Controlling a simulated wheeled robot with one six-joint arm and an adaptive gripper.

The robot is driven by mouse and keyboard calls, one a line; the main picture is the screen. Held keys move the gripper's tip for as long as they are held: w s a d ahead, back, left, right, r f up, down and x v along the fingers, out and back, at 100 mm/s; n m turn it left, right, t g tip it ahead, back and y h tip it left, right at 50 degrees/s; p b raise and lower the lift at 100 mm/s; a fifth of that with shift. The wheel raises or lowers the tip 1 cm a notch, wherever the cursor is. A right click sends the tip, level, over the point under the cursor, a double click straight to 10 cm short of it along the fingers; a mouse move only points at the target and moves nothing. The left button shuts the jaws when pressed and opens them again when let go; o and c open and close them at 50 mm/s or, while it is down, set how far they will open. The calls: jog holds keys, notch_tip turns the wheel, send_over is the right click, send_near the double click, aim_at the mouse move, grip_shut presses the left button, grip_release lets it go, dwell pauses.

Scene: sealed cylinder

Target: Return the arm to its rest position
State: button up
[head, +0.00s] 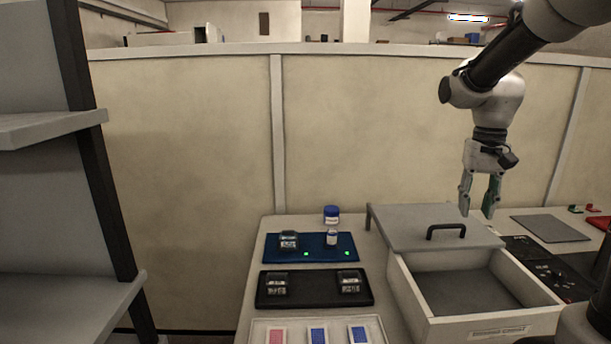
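My arm reaches in from the upper right in the head view. My gripper (479,208) points down with its two fingers apart and nothing between them. It hangs above the right part of the table, in front of the back wall. A grey lid (405,227) with a black handle lies over the back part of a white open-topped box (532,314). The visible inside of the box is empty. The gripper appears above or behind the lid's right side; the exact gap cannot be told.
A blue tray (268,250) holds a small device and a white bottle (332,239). Behind stands a blue-capped jar (331,215). A black tray (313,290) holds two devices. A white tray (375,320) holds coloured cards. A grey shelf (60,290) stands left. A grey mat (550,229) lies right.

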jog(key=s+r+n+t, duration=0.1)
jog(key=s+t, duration=0.1)
jog(key=s, duration=0.7)
jog(key=s+a+r+n+t, duration=0.1)
jog(key=s+r+n+t, duration=0.1)
jog(key=s, duration=0.7)
jog(key=shift+s+a+r+n+t, duration=0.15)
jog(key=shift+s+r+n+t, duration=0.15)
jog(key=shift+t, duration=0.1)
